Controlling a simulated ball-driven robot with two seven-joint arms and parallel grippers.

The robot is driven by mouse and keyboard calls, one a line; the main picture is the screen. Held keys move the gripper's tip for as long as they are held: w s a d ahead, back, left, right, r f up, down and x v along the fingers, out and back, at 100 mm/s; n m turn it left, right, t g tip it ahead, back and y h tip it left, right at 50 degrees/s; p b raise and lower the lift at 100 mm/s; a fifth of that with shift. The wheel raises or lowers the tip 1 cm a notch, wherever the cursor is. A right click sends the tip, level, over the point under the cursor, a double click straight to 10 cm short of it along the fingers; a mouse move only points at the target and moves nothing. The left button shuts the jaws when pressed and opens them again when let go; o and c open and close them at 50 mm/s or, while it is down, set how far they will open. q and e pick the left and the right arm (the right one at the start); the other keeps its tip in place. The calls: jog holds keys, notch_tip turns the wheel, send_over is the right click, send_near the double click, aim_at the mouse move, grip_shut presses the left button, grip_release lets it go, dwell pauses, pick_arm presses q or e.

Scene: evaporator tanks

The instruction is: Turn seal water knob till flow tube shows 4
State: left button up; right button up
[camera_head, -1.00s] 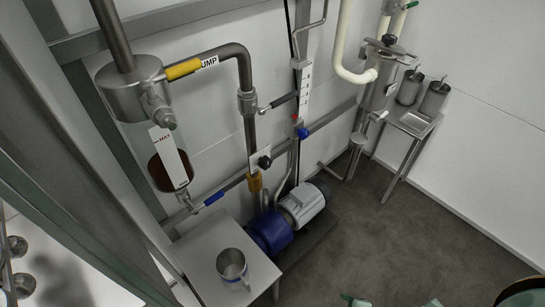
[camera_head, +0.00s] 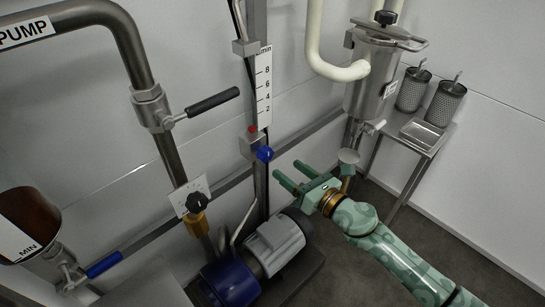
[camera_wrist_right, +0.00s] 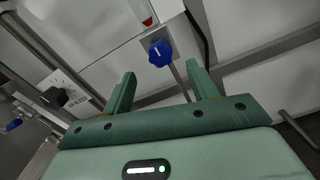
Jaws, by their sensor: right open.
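The blue knob (camera_head: 264,154) is on a small grey block at the foot of the flow tube. The flow tube's white scale (camera_head: 264,88) is marked 2, 4, 6 and 8. A red spot (camera_head: 252,129) shows at its bottom, below the 2 mark; I cannot tell whether it is the float. My right gripper (camera_head: 287,167) is open and empty, its fingers pointing at the blue knob from the lower right, apart from it. In the right wrist view the blue knob (camera_wrist_right: 159,53) shows just beyond and between the open fingertips (camera_wrist_right: 160,72). My left gripper is not in view.
A black knob (camera_head: 197,202) with a dial plate is on the pipe at left. A black-handled valve (camera_head: 213,101) is above it. The pump motor (camera_head: 275,245) stands below. A steel vessel (camera_head: 372,75) and a small stand (camera_head: 425,135) are at right.

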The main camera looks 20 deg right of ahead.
aim_at(269, 155)
jog(key=x, duration=0.7)
jog(key=shift+w+a+f, duration=0.1)
jog(key=shift+w+f, duration=0.05)
jog(key=c, duration=1)
